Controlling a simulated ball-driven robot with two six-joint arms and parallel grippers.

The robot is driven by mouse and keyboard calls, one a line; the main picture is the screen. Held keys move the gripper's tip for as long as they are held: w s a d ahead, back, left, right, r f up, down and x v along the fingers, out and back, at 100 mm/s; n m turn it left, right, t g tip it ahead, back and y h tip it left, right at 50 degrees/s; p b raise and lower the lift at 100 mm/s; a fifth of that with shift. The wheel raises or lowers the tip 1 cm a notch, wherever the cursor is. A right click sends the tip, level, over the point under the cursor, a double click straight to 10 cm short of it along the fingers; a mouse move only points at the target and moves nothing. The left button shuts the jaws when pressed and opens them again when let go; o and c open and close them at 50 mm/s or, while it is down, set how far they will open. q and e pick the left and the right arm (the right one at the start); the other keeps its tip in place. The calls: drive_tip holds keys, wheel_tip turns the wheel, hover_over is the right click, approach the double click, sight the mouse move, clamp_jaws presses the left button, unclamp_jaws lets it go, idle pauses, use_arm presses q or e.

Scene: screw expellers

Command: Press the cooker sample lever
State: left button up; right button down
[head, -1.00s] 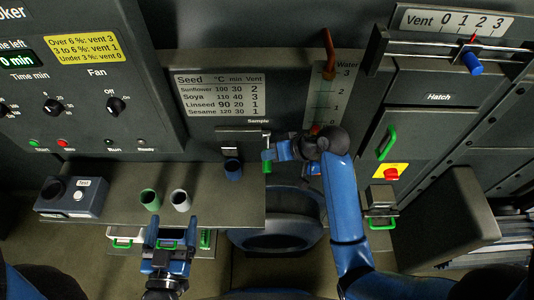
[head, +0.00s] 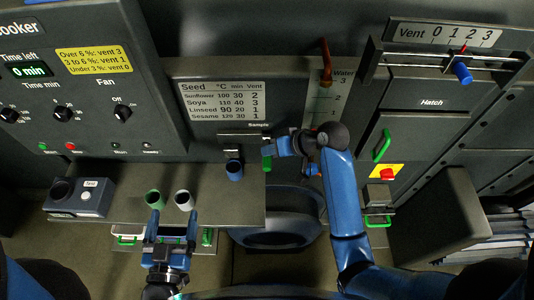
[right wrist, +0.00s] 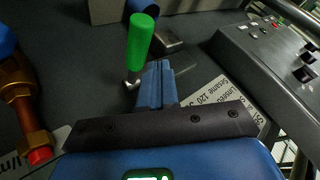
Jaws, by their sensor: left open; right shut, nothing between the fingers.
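The sample lever's green handle (head: 267,163) hangs below the Sample label (head: 258,125) on the cooker front. It also shows in the right wrist view (right wrist: 140,42), with a short metal rod at its lower end. My right gripper (head: 270,147) is shut and empty, right by the lever. In the right wrist view its closed fingers (right wrist: 155,85) lie just beside the handle; I cannot tell whether they touch. A blue cup (head: 234,170) stands under the sample outlet. My left gripper (head: 169,227) is open and empty, in front of the shelf.
A green cup (head: 154,198) and a light grey cup (head: 184,200) stand on the shelf (head: 120,185) near my left gripper. A grey test box (head: 78,197) sits at the shelf's left. A red-handled water valve (head: 326,62) and the hatch (head: 428,102) are to the right.

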sight(270, 159)
drive_tip(key=shift+r, duration=0.1)
idle(0.3)
wheel_tip(270, 159, up, 5)
drive_tip(key=p, duration=0.5)
idle(0.9)
drive_tip(key=s+d+f+m+t+h+b, duration=0.2)
drive_tip(key=s+d+f+t+b, duration=0.15)
drive_tip(key=d+f, duration=0.25)
drive_tip(key=s+d+f+m+t+h+b, duration=0.2)
drive_tip(key=d+f+m+t, duration=0.15)
drive_tip(key=d+f, duration=0.25)
drive_tip(key=s+d+r+t+h+b, duration=0.2)
drive_tip(key=s+d+t, duration=0.1)
drive_tip(key=s, duration=0.5)
drive_tip(key=s+d+r+n+t+h+b, duration=0.1)
drive_tip(key=s+d+t, duration=0.3)
drive_tip(key=s, duration=0.4)
drive_tip(key=shift+d+r+h+b, duration=0.7)
drive_tip(key=shift+d+r+b, duration=0.05)
drive_tip(key=shift+d+r, duration=0.05)
